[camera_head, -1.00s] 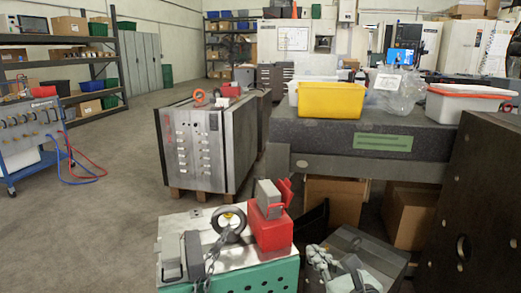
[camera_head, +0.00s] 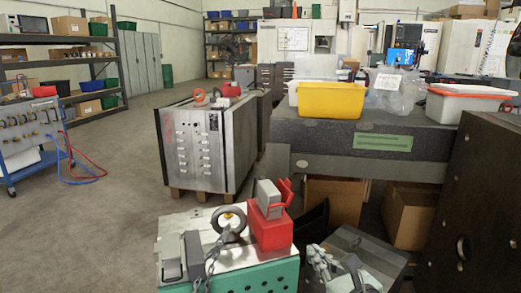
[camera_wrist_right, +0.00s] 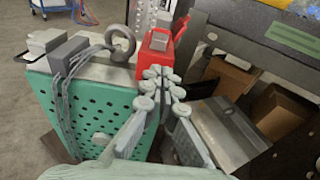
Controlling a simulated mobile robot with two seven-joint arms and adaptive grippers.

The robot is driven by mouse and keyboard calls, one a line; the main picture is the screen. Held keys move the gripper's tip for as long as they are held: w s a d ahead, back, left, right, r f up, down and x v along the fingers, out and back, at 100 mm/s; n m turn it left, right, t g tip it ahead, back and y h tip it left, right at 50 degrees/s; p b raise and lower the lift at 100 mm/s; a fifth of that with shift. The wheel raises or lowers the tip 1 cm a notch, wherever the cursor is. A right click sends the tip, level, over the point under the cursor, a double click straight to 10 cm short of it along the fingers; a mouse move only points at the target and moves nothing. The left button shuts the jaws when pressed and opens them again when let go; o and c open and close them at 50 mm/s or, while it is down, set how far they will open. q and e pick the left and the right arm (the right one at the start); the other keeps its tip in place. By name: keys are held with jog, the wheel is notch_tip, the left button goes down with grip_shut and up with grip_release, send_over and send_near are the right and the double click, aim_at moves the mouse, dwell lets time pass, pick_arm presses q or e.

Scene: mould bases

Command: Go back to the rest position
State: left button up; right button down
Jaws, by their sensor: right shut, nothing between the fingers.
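My right gripper (camera_head: 318,257) is at the lower middle of the head view, right of the green-sided mould base (camera_head: 240,278). It is shut and holds nothing. In the right wrist view my right gripper (camera_wrist_right: 165,76) has its fingertips together, in front of the red block (camera_wrist_right: 154,48) in the picture. My left gripper is in neither view. The mould base carries a steel eye ring (camera_head: 229,222) with a chain (camera_head: 209,262), a dark grey clamp-like part (camera_head: 193,256) and the red block (camera_head: 270,231).
A grey stone table (camera_head: 350,133) with a yellow bin (camera_head: 331,100) stands behind. Cardboard boxes (camera_head: 335,200) sit under it. A dark drilled plate (camera_head: 470,205) stands at the right. A large steel mould (camera_head: 205,145) stands on a pallet. Open floor (camera_head: 100,215) lies left.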

jog(key=a+r+m+y, duration=0.1)
jog(key=a+r+y, duration=0.15)
jog(key=a, duration=0.55)
jog(key=s+d+f+m+g+h, duration=0.25)
jog(key=d+f+m+h, duration=0.25)
jog(key=d+f+m, duration=0.65)
jog(key=s+d+f+m+g+h, duration=0.2)
jog(key=d+f+m+g+h, duration=0.15)
jog(key=d+f+m, duration=0.75)
jog(key=s+d+f+m+g+h, duration=0.25)
jog(key=s+d+f+m, duration=0.35)
jog(key=s+d+f, duration=0.45)
jog(key=s+d+f+m+g+h, duration=0.2)
jog(key=s+d+f+m+g, duration=0.2)
jog(key=s+d+f+m, duration=0.55)
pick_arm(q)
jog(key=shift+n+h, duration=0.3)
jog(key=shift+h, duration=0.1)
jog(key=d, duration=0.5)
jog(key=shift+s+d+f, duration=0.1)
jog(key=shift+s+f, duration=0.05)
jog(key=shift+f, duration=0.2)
pick_arm(e)
jog(key=s+a+f+y, duration=0.2)
jog(key=a, duration=0.7)
jog(key=s+a+f+n+y, duration=0.1)
jog(key=s+a+f+y, duration=0.1)
jog(key=a, duration=0.8)
jog(key=shift+f, duration=0.4)
